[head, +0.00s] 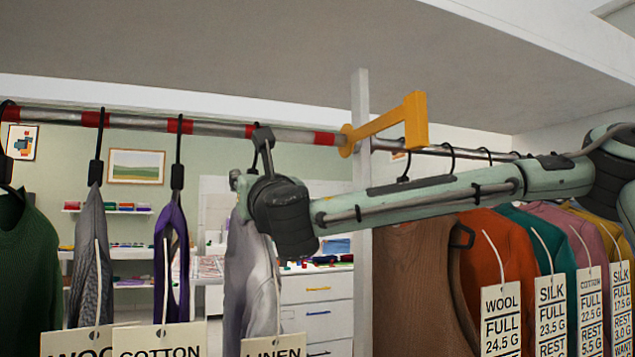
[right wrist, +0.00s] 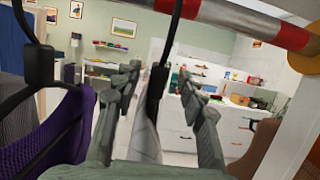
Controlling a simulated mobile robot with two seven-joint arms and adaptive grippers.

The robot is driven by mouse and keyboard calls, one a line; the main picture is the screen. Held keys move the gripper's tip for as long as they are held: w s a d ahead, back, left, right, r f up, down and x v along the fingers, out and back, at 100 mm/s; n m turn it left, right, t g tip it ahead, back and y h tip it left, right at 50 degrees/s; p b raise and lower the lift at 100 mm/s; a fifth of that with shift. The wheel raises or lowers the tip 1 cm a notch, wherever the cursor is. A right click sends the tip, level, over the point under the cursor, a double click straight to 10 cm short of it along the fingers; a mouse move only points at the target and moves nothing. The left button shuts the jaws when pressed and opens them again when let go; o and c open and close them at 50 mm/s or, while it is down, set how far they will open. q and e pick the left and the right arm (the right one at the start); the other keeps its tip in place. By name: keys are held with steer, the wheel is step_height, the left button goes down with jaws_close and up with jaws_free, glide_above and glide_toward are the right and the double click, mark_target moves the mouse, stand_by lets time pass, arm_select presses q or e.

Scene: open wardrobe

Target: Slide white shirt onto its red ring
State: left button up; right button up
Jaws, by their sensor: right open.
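The white shirt (head: 250,265) hangs from the rail (head: 215,129) on a black hanger (head: 262,145), with a LINEN tag (head: 275,346) in front. Its hook is over the rail at or close beside a red ring (head: 249,131); the exact contact is hard to tell. Another red ring (head: 327,138) is to the right, by the yellow bracket. My right gripper (head: 240,180) is at the hanger's neck, partly hidden by my wrist. In the right wrist view its open fingers (right wrist: 158,76) stand either side of the black hanger stem (right wrist: 157,92), with the shirt (right wrist: 146,128) below. My left gripper is out of view.
A purple garment (head: 172,250) and a grey one (head: 92,250) hang to the left, a green one (head: 28,270) beyond. A yellow bracket (head: 415,118) and white post (head: 361,100) stand right. Brown, orange and other garments hang under my forearm.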

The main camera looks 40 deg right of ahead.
steer(key=v, duration=1.2)
